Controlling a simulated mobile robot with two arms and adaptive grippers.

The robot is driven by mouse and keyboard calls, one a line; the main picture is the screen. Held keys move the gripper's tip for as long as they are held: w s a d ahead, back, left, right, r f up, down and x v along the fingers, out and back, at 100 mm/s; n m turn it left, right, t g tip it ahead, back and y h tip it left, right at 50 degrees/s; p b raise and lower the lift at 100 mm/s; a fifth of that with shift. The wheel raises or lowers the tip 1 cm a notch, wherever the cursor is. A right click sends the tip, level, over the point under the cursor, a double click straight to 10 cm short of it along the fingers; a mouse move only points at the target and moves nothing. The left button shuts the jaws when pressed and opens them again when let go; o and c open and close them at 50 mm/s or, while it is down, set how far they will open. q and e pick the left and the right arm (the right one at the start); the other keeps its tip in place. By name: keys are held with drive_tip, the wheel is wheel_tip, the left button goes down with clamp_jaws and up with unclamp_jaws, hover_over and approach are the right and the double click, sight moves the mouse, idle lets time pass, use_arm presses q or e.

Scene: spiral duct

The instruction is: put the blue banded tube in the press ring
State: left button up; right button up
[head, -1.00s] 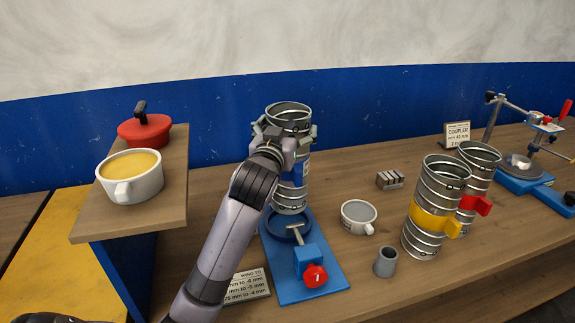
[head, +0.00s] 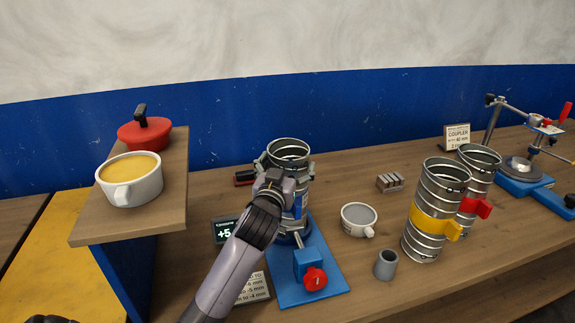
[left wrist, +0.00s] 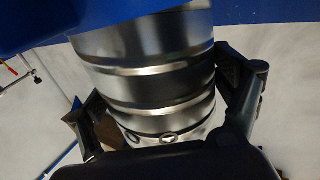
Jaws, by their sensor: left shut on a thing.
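The blue banded tube (head: 289,154) is a ribbed metal tube. It stands upright over the blue press base (head: 320,272) in the head view, and its lower end is at the press ring (head: 307,236). My left gripper (head: 287,172) is shut on the tube's upper part. The arm hides much of the tube's lower left and part of the ring, so how deep the tube sits is hard to tell. The left wrist view shows the ribbed tube (left wrist: 150,75) between the fingers, with blue above it.
A yellow-banded tube (head: 428,224) and a red-banded tube (head: 479,204) stand at the right. A white cup (head: 358,220) and a grey cup (head: 385,264) stand nearer the press.

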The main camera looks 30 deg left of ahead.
use_arm(q)
drive_tip(key=o, duration=1.5)
drive_tip(key=shift+f, duration=0.15)
drive_tip(key=shift+o, duration=1.3)
drive_tip(key=b+v, duration=0.2)
drive_tip(key=v, duration=1)
